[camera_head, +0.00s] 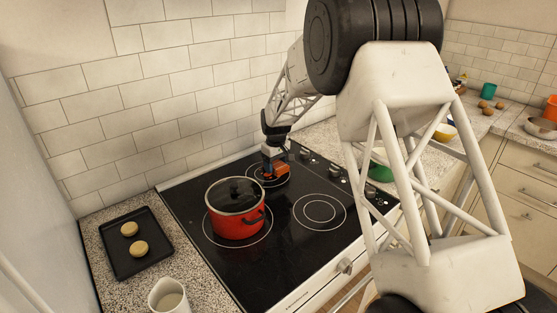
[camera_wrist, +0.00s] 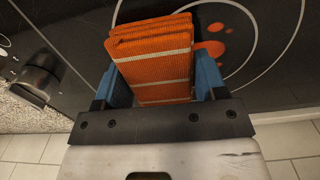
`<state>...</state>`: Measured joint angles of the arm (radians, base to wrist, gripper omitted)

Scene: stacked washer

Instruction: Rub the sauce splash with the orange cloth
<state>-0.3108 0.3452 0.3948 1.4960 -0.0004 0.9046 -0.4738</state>
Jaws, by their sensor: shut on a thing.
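The orange cloth (camera_wrist: 150,65), folded in layers with pale stripes, is between the blue fingers of my gripper (camera_wrist: 162,78). My gripper is shut on it. In the head view the cloth (camera_head: 276,172) is low over the back right part of the black cooktop; I cannot tell whether it touches the glass. The sauce splash (camera_wrist: 210,48) is several orange-red spots on the cooktop, inside a burner ring, just right of the cloth in the wrist view. Part of it may be hidden under the cloth. In the head view I cannot tell it apart from the cloth.
A red pot (camera_head: 237,210) with a lid stands on the burner left of my gripper. Knobs (camera_head: 337,171) line the cooktop's right edge. A black tray (camera_head: 137,243) with two round buns and a white jug (camera_head: 168,297) are at the left. The front burner (camera_head: 319,211) is clear.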

